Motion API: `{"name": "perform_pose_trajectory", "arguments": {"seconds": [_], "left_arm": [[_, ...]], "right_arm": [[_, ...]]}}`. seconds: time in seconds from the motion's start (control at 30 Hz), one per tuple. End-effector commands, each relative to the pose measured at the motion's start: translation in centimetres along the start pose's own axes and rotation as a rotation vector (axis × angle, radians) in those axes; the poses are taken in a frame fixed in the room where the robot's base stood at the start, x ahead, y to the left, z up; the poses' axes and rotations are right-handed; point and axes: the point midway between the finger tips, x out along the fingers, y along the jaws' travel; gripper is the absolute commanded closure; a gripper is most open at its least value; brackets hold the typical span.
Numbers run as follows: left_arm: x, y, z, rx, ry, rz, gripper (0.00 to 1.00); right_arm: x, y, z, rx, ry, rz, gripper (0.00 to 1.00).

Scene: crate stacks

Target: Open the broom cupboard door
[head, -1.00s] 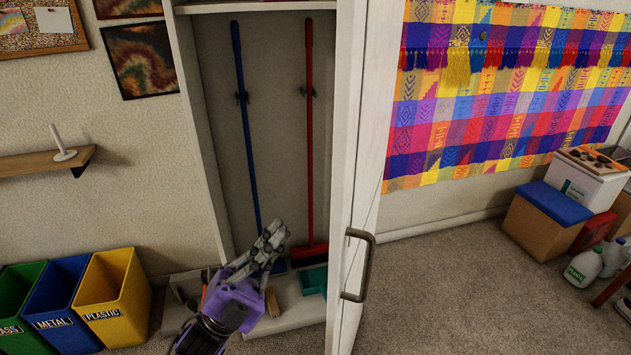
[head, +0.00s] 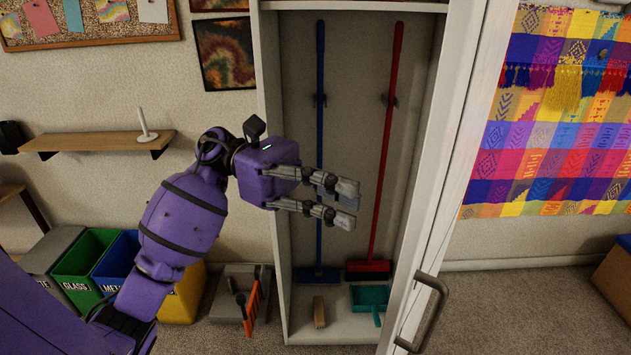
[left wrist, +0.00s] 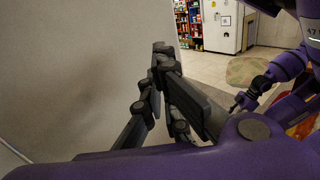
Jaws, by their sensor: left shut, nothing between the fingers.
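The broom cupboard (head: 272,120) stands open in the middle of the head view. Its white door (head: 455,165) is swung outward on the right and shows nearly edge-on. The bent metal door handle (head: 428,312) is low on the door's outer side. My left gripper (head: 348,205) is shut and empty, in front of the cupboard opening, left of the door and apart from the handle. Its dark fingers also show in the left wrist view (left wrist: 165,85). My right arm shows at the right of that view, with its gripper (left wrist: 243,102) too small to read.
Inside the cupboard are a blue broom (head: 320,150), a red broom (head: 383,150), a brush (head: 319,312) and a teal dustpan (head: 370,297). Recycling bins (head: 88,265) and a grey tray (head: 230,300) stand left. Carpet (head: 520,300) right of the door is clear.

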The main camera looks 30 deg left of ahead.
Motion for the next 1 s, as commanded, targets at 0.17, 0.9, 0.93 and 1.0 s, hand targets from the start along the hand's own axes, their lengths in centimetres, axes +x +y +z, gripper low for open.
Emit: {"name": "perform_pose_trajectory", "arguments": {"seconds": [0.17, 0.9, 0.93, 1.0], "left_arm": [[3.6, -0.1, 0.3, 0.003, -0.004, -0.002, 1.0], [6.9, 0.0, 0.0, -0.001, -0.001, 0.003, 1.0], [7.0, -0.1, 0.0, -0.001, -0.001, 0.005, 1.0], [7.6, -0.1, 0.0, 0.0, -0.001, 0.016, 1.0]], "right_arm": [[-0.5, 0.2, -0.8, 0.0, 0.01, 0.002, 0.6], [-0.9, 0.4, -0.6, -0.001, 0.002, 0.007, 0.6], [-0.9, 0.4, -0.7, -0.001, 0.003, 0.007, 0.6], [-1.0, 0.5, -0.9, -0.001, 0.006, 0.007, 0.6]]}}
